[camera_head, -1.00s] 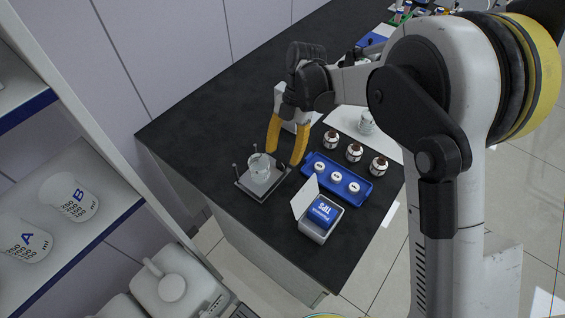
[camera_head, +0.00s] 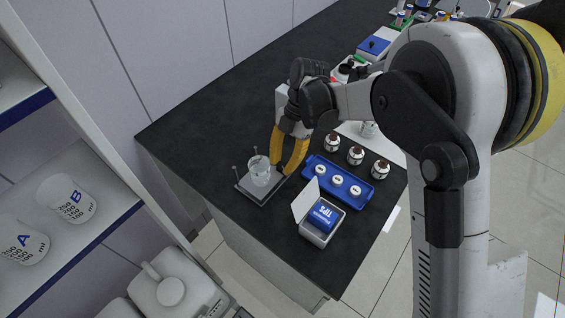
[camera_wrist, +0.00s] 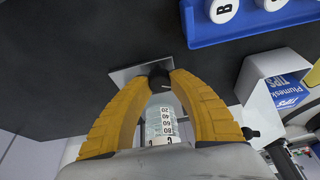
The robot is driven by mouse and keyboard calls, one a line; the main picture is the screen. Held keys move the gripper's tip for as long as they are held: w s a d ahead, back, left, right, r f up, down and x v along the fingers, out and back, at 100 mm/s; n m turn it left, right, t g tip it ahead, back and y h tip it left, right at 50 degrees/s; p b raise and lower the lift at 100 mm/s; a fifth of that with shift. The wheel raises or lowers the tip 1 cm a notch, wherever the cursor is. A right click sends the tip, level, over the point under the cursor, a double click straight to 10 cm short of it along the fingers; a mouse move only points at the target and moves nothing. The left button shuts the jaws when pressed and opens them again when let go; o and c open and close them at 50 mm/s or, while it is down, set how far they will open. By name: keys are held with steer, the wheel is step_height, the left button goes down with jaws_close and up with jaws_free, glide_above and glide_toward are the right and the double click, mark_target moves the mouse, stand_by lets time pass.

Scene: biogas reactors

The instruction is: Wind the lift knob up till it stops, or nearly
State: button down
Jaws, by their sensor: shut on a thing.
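The lift stand is a small dark plate (camera_head: 259,197) with thin posts, near the counter's front left edge. A clear graduated beaker (camera_head: 260,174) stands upright on it; in the wrist view the beaker (camera_wrist: 161,122) shows between my yellow fingers. My gripper (camera_head: 281,170) reaches down at the stand's right back side. In the wrist view my gripper (camera_wrist: 160,72) has its fingertips closed round a small dark knob (camera_wrist: 160,71), mostly covered by them. In the head view the knob is hidden by the fingers. How high it is wound cannot be told.
A blue tray (camera_head: 358,198) with white-capped items lies right of the stand. An open tips box (camera_head: 319,226) stands in front of it. Several brown bottles (camera_head: 356,155) stand behind the tray. Bare counter lies left and behind.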

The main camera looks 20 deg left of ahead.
steer(key=shift+m, duration=0.8)
steer(key=shift+y, duration=0.3)
steer(key=c, duration=1.1)
jaws_free()
steer(key=v, duration=1.2)
steer(key=shift+s+r, duration=0.15)
